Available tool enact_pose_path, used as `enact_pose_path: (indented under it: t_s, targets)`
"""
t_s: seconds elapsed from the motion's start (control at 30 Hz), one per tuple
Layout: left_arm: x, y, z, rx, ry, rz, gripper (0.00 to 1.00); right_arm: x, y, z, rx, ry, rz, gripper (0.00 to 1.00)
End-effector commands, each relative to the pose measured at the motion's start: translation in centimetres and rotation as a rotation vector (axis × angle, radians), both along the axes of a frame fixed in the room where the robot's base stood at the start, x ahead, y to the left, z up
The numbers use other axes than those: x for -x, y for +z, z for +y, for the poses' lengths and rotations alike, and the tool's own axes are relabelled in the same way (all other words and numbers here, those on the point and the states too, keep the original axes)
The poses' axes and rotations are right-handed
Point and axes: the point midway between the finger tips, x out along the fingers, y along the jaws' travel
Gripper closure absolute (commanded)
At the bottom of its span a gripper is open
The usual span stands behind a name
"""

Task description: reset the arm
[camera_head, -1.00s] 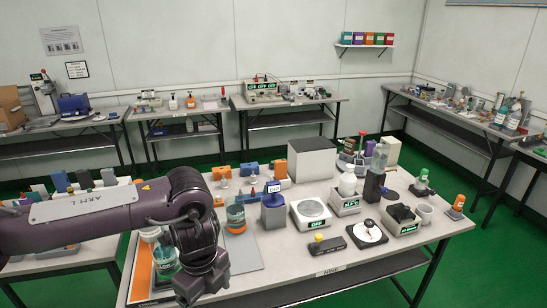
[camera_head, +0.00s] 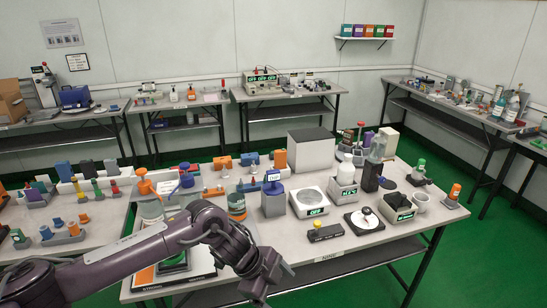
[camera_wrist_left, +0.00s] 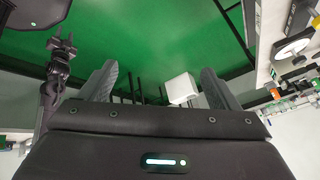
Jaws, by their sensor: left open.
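My left gripper (camera_head: 270,284) hangs low in the head view, in front of the near table's front edge. The arm reaches in from the lower left across the table's left corner. In the left wrist view its two fingers (camera_wrist_left: 158,84) are spread apart with nothing between them; green floor and a small white block show beyond. A dark arm end with prongs (camera_wrist_left: 62,50), which looks like my right gripper, shows at the left of the wrist view. Its jaws are too small to judge. My right gripper does not show in the head view.
The near table (camera_head: 335,262) carries several testers, a white dish device (camera_head: 312,203), a large grey box (camera_head: 311,150) and bottles. An orange-topped spray bottle (camera_head: 148,200) stands close behind my left arm. Green floor (camera_head: 480,250) is open at the right.

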Motion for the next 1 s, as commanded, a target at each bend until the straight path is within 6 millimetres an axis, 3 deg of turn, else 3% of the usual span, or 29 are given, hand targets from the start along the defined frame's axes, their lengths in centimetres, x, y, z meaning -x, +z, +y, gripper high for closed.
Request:
enact_pose_path:
  t_s: [0.1,0.23,0.37,0.47,0.6,0.67,0.8,1.0]
  targets:
    - [-1.5,-3.3,-3.0,0.18,0.149,0.042,0.16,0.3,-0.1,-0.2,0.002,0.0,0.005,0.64]
    - [-3.5,-8.1,-3.6,0.331,0.38,0.086,0.16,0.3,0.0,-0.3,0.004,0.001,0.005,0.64]
    - [-3.8,-15.6,-0.9,0.401,0.661,0.145,0.16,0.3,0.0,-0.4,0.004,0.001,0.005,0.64]
    - [-2.0,-22.2,2.5,0.395,0.876,0.189,0.16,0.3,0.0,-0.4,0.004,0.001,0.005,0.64]
    - [2.8,-30.4,7.4,0.329,1.117,0.245,0.16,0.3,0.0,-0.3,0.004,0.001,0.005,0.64]
    - [5.6,-33.5,9.4,0.287,1.206,0.268,0.16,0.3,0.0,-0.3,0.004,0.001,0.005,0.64]
    - [13.1,-39.7,13.8,0.171,1.386,0.319,0.16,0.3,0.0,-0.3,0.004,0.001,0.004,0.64]
    - [25.9,-46.0,19.4,-0.03,1.591,0.389,0.16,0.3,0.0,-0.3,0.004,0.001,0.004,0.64]
